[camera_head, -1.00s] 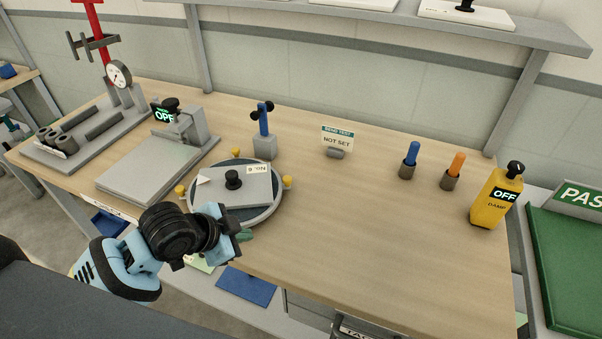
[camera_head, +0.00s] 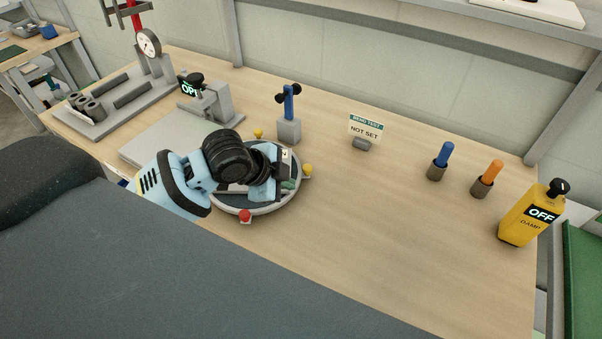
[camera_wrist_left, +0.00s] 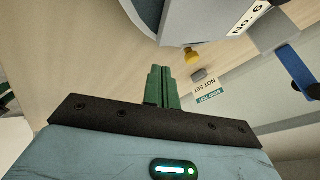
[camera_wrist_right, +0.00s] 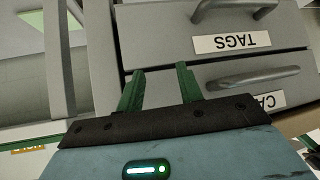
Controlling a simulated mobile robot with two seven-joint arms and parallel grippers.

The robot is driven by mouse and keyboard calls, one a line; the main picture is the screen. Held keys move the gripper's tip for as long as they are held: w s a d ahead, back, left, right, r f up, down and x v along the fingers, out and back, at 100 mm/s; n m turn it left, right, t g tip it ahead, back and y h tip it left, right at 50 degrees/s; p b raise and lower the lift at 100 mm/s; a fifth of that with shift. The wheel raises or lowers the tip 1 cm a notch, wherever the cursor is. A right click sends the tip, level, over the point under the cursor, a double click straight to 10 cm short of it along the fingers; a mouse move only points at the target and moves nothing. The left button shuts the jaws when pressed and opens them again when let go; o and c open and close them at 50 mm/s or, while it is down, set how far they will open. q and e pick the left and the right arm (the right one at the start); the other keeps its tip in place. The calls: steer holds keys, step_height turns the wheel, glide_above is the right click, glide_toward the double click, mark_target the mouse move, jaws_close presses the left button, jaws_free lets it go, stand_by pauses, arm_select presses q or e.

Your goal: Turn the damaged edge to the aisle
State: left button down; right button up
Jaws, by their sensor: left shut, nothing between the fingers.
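A round turntable (camera_head: 262,208) stands on the bench with yellow knobs (camera_head: 308,171) and one red knob (camera_head: 246,216) around its rim. A grey plate (camera_head: 233,190) lies on it, mostly hidden by my left arm. Its "No. 6" label shows in the left wrist view (camera_wrist_left: 248,18). No damaged edge can be made out. My left gripper (camera_head: 288,185) is over the right part of the turntable in the head view, and contact cannot be told. In the left wrist view its green fingers (camera_wrist_left: 162,86) are together and empty. My right gripper (camera_wrist_right: 158,90) is open and empty before drawers.
Behind the turntable stand a blue-handled post (camera_head: 289,128) and a "NOT SET" sign (camera_head: 365,130). Blue (camera_head: 441,160) and orange (camera_head: 487,177) pens in holders and a yellow "OFF" device (camera_head: 530,215) stand at right. The bench's middle right (camera_head: 390,220) is clear.

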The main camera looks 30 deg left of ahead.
arm_select(q)
steer(key=x, duration=0.5)
steer(key=shift+f, duration=0.1)
steer(key=shift+w+a+r, duration=0.15)
steer(key=shift+w, duration=0.45)
steer(key=shift+w+a+r, duration=0.1)
steer(key=shift+w, duration=0.45)
steer(key=shift+w+a, duration=0.25)
steer(key=shift+w, duration=0.5)
steer(key=shift+w+f, duration=0.1)
